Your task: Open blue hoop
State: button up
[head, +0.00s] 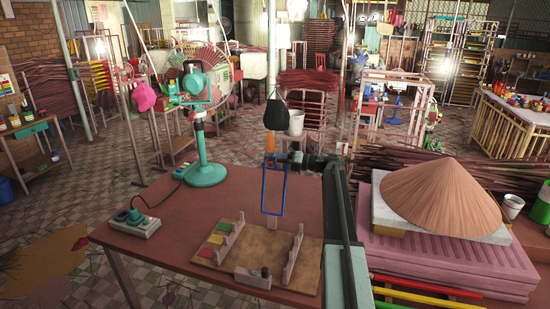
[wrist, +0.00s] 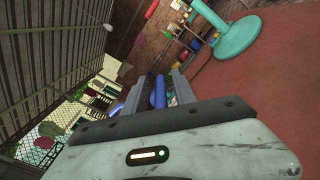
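The blue hoop (head: 263,188) is a thin upright rectangular frame in the head view. It stands at the back of the brown board on the red-brown table, with its lower end near the board's back edge. My gripper (head: 290,158) is at the upper end of the hoop, reaching in from the right. In the wrist view, a blue piece (wrist: 159,92) shows between the two fingers of my gripper (wrist: 160,84). The fingers look apart, with a gap around the blue piece. Whether they touch it is not clear.
The board (head: 245,262) carries pale notched racks and colored blocks. A teal fan (head: 203,172) stands behind left, and a switch box (head: 134,226) lies at the table's left. A conical hat (head: 440,195) sits on pink stacks at right. The table's left middle is clear.

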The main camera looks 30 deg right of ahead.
jog(key=v, duration=0.8)
jog(key=shift+s+d+r, duration=0.2)
jog(key=shift+r, duration=0.05)
jog(key=shift+d, duration=0.1)
jog(key=v, duration=0.8)
jog(key=shift+s+d, duration=0.25)
jog(key=shift+s, duration=0.1)
dwell(0.5)
